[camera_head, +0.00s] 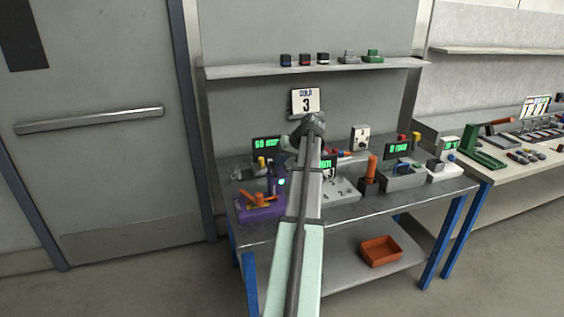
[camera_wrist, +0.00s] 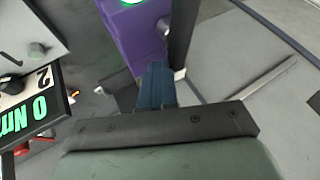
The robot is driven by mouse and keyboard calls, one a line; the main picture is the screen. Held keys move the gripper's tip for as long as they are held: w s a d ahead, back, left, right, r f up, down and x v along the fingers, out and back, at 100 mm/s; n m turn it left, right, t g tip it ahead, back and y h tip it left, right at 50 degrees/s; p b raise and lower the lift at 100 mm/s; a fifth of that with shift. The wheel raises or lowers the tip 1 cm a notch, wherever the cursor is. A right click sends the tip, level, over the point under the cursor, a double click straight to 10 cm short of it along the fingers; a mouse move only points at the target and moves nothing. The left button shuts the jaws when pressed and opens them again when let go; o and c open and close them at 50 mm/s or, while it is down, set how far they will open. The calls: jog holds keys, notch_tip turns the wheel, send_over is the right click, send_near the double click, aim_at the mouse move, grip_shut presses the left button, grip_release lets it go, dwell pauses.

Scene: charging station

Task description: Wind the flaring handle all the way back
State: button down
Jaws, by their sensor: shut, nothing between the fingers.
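The flaring station is a purple block (camera_head: 258,210) at the left front of the workbench. An orange handle (camera_head: 262,196) lies across its top. In the wrist view a purple body (camera_wrist: 148,35) with a green lit face and a small grey knob (camera_wrist: 165,26) fills the upper middle; the orange handle cannot be made out there. My gripper (camera_wrist: 158,72) is shut with nothing between its blue fingers, just below the purple body in that view. In the head view my arm hides part of the bench, and my fingertips cannot be clearly made out.
A display (camera_head: 267,142) stands behind the purple station. A grey numbered block (camera_head: 340,190) and an upright orange handle (camera_head: 371,168) stand to the right. A shelf (camera_head: 240,71) runs above. An orange bin (camera_head: 380,250) sits on the lower shelf. A door is at left.

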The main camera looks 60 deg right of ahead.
jog(key=shift+w, duration=0.7)
jog(key=shift+w+a, duration=0.15)
jog(key=shift+w, duration=0.6)
dwell(1.1)
